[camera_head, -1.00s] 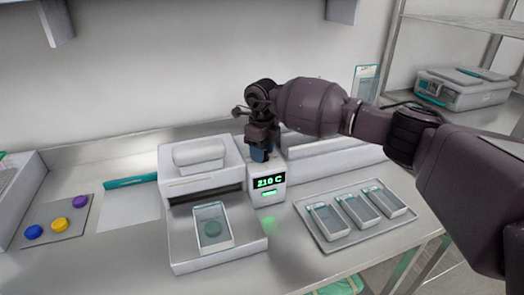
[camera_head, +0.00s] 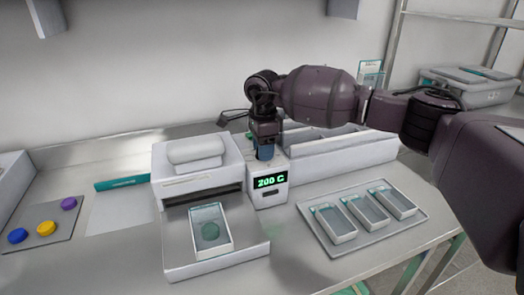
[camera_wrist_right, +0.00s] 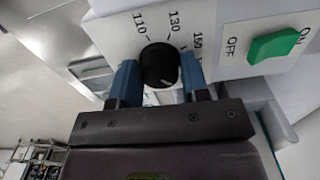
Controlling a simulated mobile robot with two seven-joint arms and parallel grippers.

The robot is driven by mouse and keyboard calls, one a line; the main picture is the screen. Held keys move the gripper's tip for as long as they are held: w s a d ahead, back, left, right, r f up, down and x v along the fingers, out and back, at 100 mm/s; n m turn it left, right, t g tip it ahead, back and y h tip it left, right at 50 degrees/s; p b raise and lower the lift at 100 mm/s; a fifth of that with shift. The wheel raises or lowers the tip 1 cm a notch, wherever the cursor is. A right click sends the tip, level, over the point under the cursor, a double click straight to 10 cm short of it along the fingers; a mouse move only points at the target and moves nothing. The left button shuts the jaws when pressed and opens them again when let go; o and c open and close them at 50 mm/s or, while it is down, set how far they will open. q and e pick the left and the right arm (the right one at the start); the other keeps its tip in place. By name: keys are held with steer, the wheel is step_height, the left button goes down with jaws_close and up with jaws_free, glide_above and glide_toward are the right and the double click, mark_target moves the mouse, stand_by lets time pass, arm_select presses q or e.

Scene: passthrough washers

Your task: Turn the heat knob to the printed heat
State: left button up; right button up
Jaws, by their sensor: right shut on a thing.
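The black heat knob (camera_wrist_right: 159,65) sits on a white panel with printed marks 110, 130 and 150 in the right wrist view. Its pale pointer line faces the lower right, and the marks there are hidden. My right gripper (camera_wrist_right: 159,78) is shut on the knob, one blue fingertip on each side. In the head view the right gripper (camera_head: 265,153) reaches down onto the top of the white control box (camera_head: 267,197), hiding the knob. The box's display (camera_head: 270,181) reads 200 C in green. My left gripper is not in view.
A green ON/OFF switch (camera_wrist_right: 279,45) is beside the knob. A metal tray (camera_head: 335,247) with several clear boxes lies right. Colored discs (camera_head: 46,228) lie left. A small card (camera_head: 370,73) stands behind.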

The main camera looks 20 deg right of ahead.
steer(key=n+b, duration=0.1)
steer(key=n, duration=0.3)
steer(key=shift+b, duration=0.35)
steer(key=shift+r+n, duration=0.1)
steer(key=shift+n, duration=0.7)
steer(key=o, duration=0.6)
steer(key=shift+c, duration=0.2)
steer(key=o, duration=0.4)
steer(key=shift+c, duration=0.2)
